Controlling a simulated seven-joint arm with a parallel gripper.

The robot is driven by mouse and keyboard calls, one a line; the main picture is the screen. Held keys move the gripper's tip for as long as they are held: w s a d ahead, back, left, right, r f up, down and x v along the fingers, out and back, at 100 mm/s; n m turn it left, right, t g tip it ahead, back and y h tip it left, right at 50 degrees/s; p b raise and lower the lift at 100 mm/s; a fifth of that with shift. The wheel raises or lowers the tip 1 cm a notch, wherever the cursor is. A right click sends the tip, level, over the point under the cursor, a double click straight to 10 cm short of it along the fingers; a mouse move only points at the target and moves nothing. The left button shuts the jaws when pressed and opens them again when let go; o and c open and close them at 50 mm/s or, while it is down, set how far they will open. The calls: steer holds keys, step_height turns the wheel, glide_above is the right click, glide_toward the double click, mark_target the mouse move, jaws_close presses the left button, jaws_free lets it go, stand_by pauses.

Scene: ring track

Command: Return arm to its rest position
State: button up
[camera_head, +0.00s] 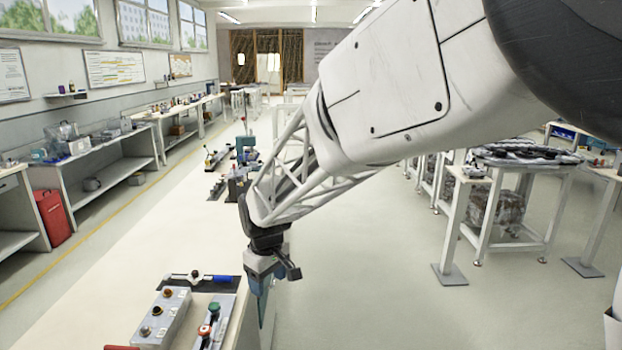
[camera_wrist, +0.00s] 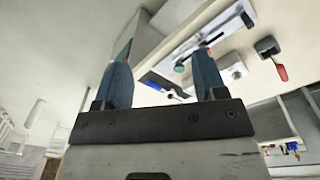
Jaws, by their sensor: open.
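My gripper (camera_head: 262,300) hangs from my white lattice arm, fingers pointing down, at the right edge of the long pale workbench (camera_head: 200,245). In the wrist view, the two blue-grey fingers of my gripper (camera_wrist: 160,58) stand well apart with nothing between them. The gripper is open and empty. A grey plate with a green and a red knob (camera_head: 214,318) lies on the bench just left of the fingers in the head view. I cannot tell how high the fingertips are, or whether they touch anything.
A grey box with several knobs (camera_head: 163,317) and a blue-and-black handled tool (camera_head: 220,283) are on the near bench. Vises and tools (camera_head: 240,165) stand farther along it. Open floor (camera_head: 370,290) lies to the right, before a metal-legged table (camera_head: 520,175). A red bin (camera_head: 53,216) stands at left.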

steer(key=s+d+r+m, duration=0.1)
steer(key=s+d+r, duration=0.15)
steer(key=d, duration=0.25)
steer(key=s+d+r+m, duration=0.2)
steer(key=s+d, duration=0.1)
steer(key=d, duration=0.2)
steer(key=s+d+r+m+t, duration=0.1)
steer(key=s+d+m, duration=0.2)
steer(key=s+d, duration=0.6)
steer(key=s+d+r+m, duration=0.1)
steer(key=s+d+m, duration=0.3)
steer(key=s+d, duration=0.5)
steer(key=s, duration=0.5)
steer(key=shift+s+d+r+t, duration=0.25)
steer(key=shift+s+r+t, duration=0.05)
steer(key=shift+r+t, duration=0.1)
